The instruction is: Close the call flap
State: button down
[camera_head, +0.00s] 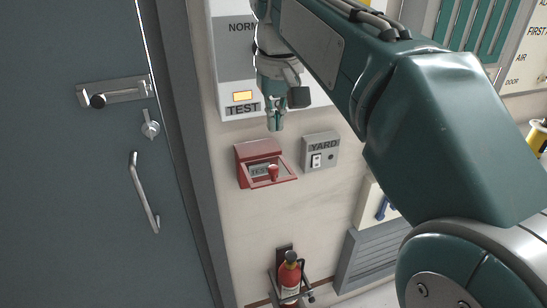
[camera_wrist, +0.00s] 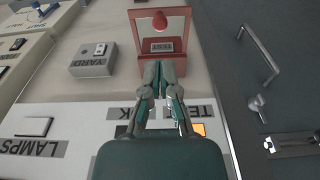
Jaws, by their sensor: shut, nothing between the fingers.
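The call flap (camera_head: 284,182) is a red frame on a small red box (camera_head: 258,150) on the pale wall. It stands out from the box, so it looks open. A red knob (camera_head: 273,172) and a small label that seems to read TEST show within the frame. In the wrist view, the flap frame (camera_wrist: 137,35) is at the top centre, with the knob (camera_wrist: 160,22) near its top edge. My gripper (camera_head: 275,129) is shut and empty, pointing down just above the red box. Its fingertips (camera_wrist: 163,66) overlap the box's near edge in the wrist view; contact cannot be told.
A grey YARD switch box (camera_head: 321,152) is right of the red box. A panel with a lit TEST button (camera_head: 242,96) is above. A fire extinguisher (camera_head: 290,275) is below. A grey door with a handle (camera_head: 143,192) is at left. Bare wall lies beneath the flap.

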aim_at(273, 167)
jog(key=f, duration=0.6)
jog(key=w+f, duration=0.1)
jog(key=f, duration=0.1)
jog(key=shift+a+f, duration=0.2)
jog(key=shift+f, duration=0.2)
jog(key=shift+s, duration=0.1)
